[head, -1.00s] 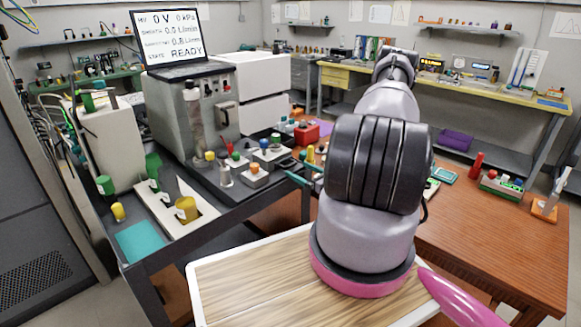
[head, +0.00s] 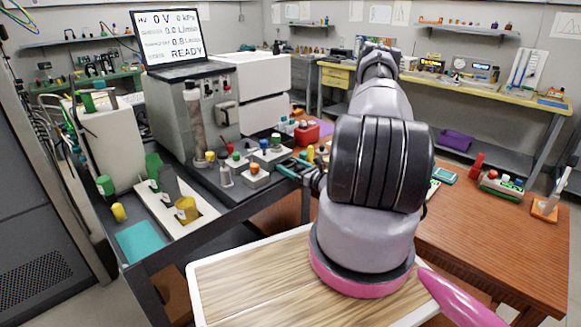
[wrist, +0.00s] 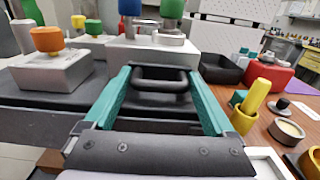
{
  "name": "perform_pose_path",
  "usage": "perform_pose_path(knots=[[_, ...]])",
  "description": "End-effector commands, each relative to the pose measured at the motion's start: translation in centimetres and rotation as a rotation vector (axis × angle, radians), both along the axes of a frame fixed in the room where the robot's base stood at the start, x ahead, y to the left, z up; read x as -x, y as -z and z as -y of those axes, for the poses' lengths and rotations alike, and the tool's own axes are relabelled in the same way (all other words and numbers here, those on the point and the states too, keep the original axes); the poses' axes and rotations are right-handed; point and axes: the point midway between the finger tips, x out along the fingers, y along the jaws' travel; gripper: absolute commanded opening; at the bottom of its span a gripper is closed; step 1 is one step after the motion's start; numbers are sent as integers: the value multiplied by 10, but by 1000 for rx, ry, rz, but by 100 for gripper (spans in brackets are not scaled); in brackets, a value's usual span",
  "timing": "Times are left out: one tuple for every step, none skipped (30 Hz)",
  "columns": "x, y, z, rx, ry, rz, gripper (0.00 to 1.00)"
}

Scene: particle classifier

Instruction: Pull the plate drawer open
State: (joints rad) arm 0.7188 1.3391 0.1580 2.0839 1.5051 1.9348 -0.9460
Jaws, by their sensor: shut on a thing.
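My gripper (wrist: 160,78) has two teal fingers in the wrist view, one on each side of a black loop handle (wrist: 162,84). It is shut on this handle, which spans the gap between the fingers. In the head view my gripper (head: 289,167) reaches left from my arm to the dark platform's right edge. The handle appears to belong to the plate drawer. The drawer body is hard to pick out against the dark surface, and I cannot tell how far it is open.
A pale block with blue and green knobs (wrist: 150,50) stands just beyond the handle. An orange-knobbed block (wrist: 50,68) is at left. A yellow cylinder (wrist: 254,98) and a red case (wrist: 268,76) stand at right. The wooden table (head: 490,235) has clear room.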

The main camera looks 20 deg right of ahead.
Motion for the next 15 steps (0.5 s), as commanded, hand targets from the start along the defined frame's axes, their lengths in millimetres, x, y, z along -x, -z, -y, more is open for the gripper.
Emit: perform_pose_path(knots=[[1,0,-2,-2,-5,-2,0],[2,1,-1,-2,-5,-2,0],[6,1,0,-1,-4,-3,0],[10,1,2,-2,-3,-4,0],[15,1,4,-2,-4,-5,0],[23,2,7,-2,-2,-6,0],[30,2,10,-2,-2,-6,0],[38,2,12,-4,-1,-7,0],[47,2,16,-4,-1,-7,0],[54,2,18,-3,-1,-6,0],[60,2,20,-4,-2,-7,0],[68,2,23,-3,-2,-5,0],[73,2,25,-2,-3,-5,0],[77,1,26,-3,-4,-4,0],[82,1,27,-3,-4,-5,0]])
